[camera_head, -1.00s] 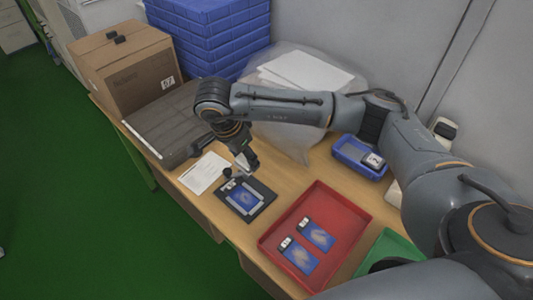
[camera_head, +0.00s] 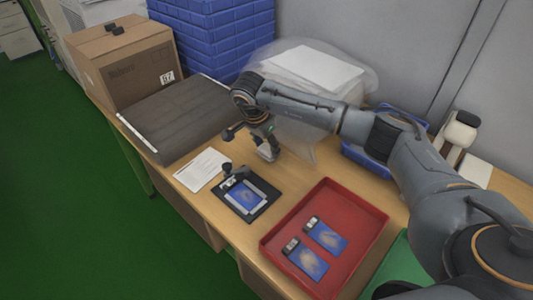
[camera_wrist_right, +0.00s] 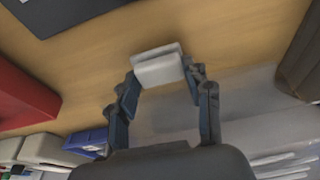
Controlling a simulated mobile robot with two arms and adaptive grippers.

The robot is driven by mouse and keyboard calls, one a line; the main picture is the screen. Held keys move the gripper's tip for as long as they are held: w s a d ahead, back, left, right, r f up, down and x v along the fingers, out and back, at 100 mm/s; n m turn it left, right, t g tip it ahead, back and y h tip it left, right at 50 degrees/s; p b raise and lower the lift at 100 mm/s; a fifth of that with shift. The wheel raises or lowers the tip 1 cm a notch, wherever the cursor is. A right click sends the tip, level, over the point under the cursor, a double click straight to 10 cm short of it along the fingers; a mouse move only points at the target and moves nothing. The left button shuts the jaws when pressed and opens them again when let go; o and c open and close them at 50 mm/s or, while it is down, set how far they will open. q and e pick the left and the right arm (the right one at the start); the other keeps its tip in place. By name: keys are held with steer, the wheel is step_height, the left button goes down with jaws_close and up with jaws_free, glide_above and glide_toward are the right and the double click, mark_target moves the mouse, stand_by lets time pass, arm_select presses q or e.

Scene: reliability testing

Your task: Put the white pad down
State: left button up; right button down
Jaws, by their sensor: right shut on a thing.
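My right gripper (camera_head: 268,146) is in the middle of the head view, above the wooden table and behind the black fixture. In the right wrist view, my right gripper (camera_wrist_right: 158,80) is shut on the white pad (camera_wrist_right: 158,67), a small pale block held between the fingertips. In the head view the white pad (camera_head: 265,153) is a small pale patch at the fingertips. Bare wood shows beyond it in the wrist view; I cannot tell whether it touches the table. My left gripper is not in view.
The black fixture (camera_head: 262,208) holds a blue-screened device (camera_head: 243,196). A red tray (camera_head: 365,207) with two similar devices stands to its right. A white sheet (camera_head: 202,169), a dark grey case (camera_head: 180,118), a blue bin (camera_head: 364,158) and a clear bag (camera_head: 300,135) are nearby.

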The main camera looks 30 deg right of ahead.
steer(key=shift+f, duration=0.8)
steer(key=shift+r, duration=0.1)
steer(key=c, duration=0.6)
jaws_free()
steer(key=v, duration=1.2)
steer(key=shift+b, duration=0.3)
steer(key=shift+r, duration=0.15)
